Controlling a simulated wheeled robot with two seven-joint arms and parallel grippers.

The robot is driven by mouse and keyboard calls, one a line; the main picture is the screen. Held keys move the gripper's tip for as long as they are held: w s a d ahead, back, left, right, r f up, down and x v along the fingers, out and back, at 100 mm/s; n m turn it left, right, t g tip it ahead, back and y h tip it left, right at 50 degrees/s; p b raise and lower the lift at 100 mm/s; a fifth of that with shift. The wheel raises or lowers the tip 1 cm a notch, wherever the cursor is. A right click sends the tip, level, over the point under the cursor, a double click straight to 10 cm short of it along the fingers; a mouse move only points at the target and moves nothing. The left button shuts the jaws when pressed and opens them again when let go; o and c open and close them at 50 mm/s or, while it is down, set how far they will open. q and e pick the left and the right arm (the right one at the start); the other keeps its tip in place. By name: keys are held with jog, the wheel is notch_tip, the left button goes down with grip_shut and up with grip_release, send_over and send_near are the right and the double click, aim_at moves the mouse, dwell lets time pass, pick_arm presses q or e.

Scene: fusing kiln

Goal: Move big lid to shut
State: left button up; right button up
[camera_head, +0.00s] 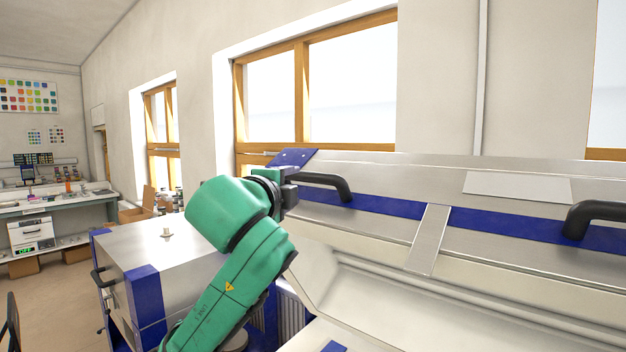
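The big lid (400,226) is a wide steel panel with a blue stripe. It is raised and fills the right half of the view, over the pale inside of the large kiln (440,305). It has a black handle (330,184) at its left and another black handle (592,216) at the right edge of the picture. My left gripper (287,187) is at the left end of the left handle. My green wrist hides its far side, so I cannot tell its finger opening or whether it touches the handle. My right gripper is not in view.
A smaller steel and blue kiln (160,255) stands left of the large one, behind my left arm. A workbench (60,203) with several items stands at the far left. The floor (45,300) between shows free room. Windows line the back wall.

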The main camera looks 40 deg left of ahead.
aim_at(306, 177)
pick_arm(q)
jog(key=p+x, duration=0.1)
jog(key=x, duration=0.2)
jog(key=p+x, duration=0.2)
jog(key=x, duration=0.1)
jog(key=r+p+x, duration=0.1)
jog(key=x, duration=0.2)
jog(key=shift+p, duration=0.4)
jog(key=shift+w+a+f, duration=0.15)
jog(key=shift+w, duration=0.3)
jog(key=shift+w+a+f, duration=0.15)
jog(key=shift+w, duration=0.35)
jog(key=shift+s+d+r, duration=0.15)
jog(key=shift+s+d, duration=0.05)
jog(key=shift+s+d+r, duration=0.15)
jog(key=shift+s, duration=0.25)
jog(key=shift+c, duration=1)
jog(key=shift+w, duration=0.1)
jog(key=c, duration=0.5)
grip_shut()
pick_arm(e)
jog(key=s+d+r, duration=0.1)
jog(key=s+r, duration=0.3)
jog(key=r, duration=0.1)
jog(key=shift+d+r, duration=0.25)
